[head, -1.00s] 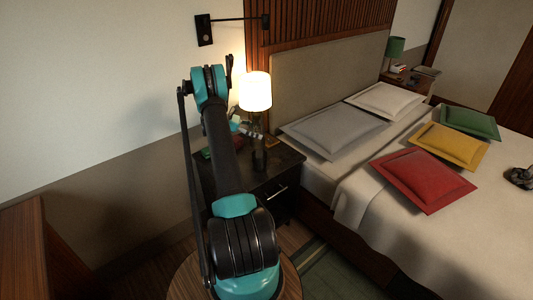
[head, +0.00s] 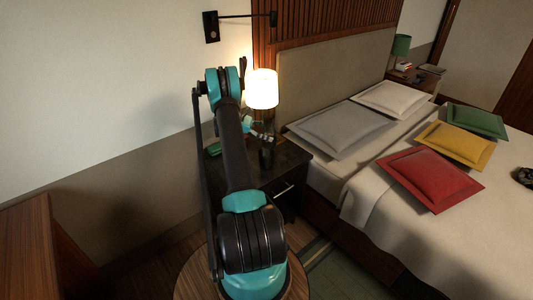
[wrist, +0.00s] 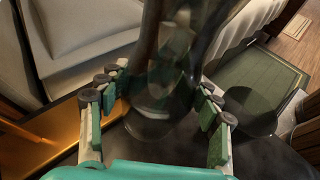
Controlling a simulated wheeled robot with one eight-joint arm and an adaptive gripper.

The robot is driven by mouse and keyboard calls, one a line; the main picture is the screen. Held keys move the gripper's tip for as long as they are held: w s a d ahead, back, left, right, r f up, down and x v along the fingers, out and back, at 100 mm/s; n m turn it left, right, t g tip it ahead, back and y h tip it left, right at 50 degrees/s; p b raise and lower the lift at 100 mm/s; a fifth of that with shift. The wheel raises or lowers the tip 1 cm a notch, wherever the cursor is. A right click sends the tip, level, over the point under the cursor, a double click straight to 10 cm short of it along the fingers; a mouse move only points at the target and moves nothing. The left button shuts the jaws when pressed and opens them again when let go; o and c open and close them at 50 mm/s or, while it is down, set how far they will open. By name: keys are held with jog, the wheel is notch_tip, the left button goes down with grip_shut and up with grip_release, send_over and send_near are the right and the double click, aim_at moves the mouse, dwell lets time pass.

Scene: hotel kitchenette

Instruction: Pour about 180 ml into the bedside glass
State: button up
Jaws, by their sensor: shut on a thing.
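My gripper (wrist: 158,80) is closed around a clear glass vessel (wrist: 160,118), which stands between the two fingers in the wrist view. Its upper part runs out of the top of the picture, and any liquid level in it is hard to make out. A dark see-through rounded shape (wrist: 252,112), which looks like a drinking glass, is right of the right finger, apart from the held vessel. In the head view my gripper (head: 262,134) is small and partly hidden by my arm, over the bedside table (head: 288,166). I cannot clearly tell the glass there.
A lit lamp (head: 262,89) stands at the back of the bedside table, close to my gripper. A small green item (head: 214,148) lies at the table's left. The bed (head: 390,200) with several pillows is on the right. The wall (head: 100,90) is behind and left.

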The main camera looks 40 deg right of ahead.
jog(key=shift+s+f+m+t+h, duration=0.1)
jog(key=shift+f+m+t+h, duration=0.4)
jog(key=shift+f+m, duration=0.4)
jog(key=m, duration=0.1)
jog(key=h, duration=0.1)
jog(key=m+t, duration=0.1)
jog(key=shift+s+a+r+m, duration=0.2)
jog(key=shift+s+a+m, duration=0.1)
jog(key=shift+w+d+r+m+h, duration=0.1)
jog(key=shift+w+r+m+h, duration=0.05)
jog(key=shift+r+m+h, duration=0.3)
jog(key=shift+w+d+f+m+t+h, duration=0.3)
jog(key=shift+m+t+h, duration=0.15)
jog(key=shift+m, duration=0.4)
jog(key=shift+w+m, duration=0.1)
jog(key=shift+m, duration=0.5)
jog(key=shift+d+m+h, duration=0.1)
jog(key=shift+m+h, duration=0.4)
jog(key=shift+m, duration=0.1)
jog(key=shift+s+a+r+m+h+p, duration=0.2)
jog(key=shift+r+m+h+p, duration=0.1)
jog(key=shift+r+m+p, duration=0.15)
jog(key=shift+r+m+h+p, duration=0.3)
jog(key=shift+r+m+p, duration=0.25)
jog(key=shift+r+m, duration=0.25)
dwell(2.1)
